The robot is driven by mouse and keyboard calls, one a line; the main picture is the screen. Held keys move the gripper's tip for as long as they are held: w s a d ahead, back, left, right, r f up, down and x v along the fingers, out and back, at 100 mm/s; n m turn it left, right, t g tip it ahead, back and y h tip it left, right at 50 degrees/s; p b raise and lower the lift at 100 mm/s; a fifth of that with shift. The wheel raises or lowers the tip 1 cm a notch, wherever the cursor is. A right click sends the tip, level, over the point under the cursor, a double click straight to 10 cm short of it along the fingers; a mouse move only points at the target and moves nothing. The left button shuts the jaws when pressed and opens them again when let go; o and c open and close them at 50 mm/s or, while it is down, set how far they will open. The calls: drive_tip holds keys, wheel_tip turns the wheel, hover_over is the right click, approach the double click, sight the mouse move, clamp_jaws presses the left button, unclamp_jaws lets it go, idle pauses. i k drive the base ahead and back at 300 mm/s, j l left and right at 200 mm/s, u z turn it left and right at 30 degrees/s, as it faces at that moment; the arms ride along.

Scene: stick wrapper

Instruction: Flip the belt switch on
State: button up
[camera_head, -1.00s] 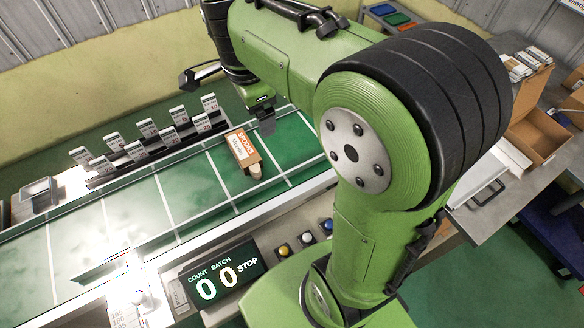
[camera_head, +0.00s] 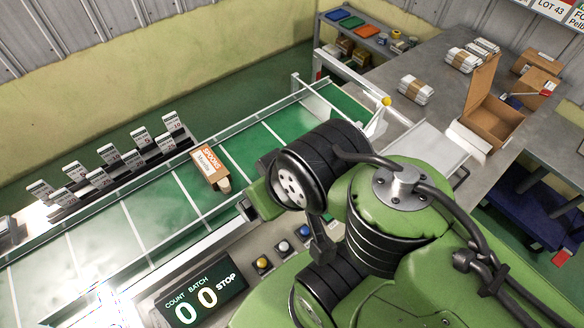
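The control panel's display (camera_head: 202,297) reads COUNT 0, BATCH 0 and STOP. Beside it is a row of small controls: yellow (camera_head: 262,262), white (camera_head: 283,246) and blue (camera_head: 304,230). I cannot tell which control is the belt switch, or whether my arm hides it. The green conveyor belt (camera_head: 150,215) runs behind the panel. My gripper (camera_head: 321,242) hangs at the right end of this row, close to the blue control. One dark finger shows there; contact and the finger opening cannot be made out.
An orange and white spoons box (camera_head: 208,168) lies on the belt. A rack of numbered cards (camera_head: 113,166) stands along the belt's far side. A grey table (camera_head: 440,75) at the right holds wrapped bundles and an open carton (camera_head: 490,105). My arm covers the lower right.

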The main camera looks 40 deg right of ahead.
sight(327, 217)
drive_tip(key=k+l, duration=0.65)
drive_tip(key=l, duration=0.2)
drive_tip(key=j+z, duration=0.5)
drive_tip(key=j+u, duration=0.15)
drive_tip(key=u, duration=1.35)
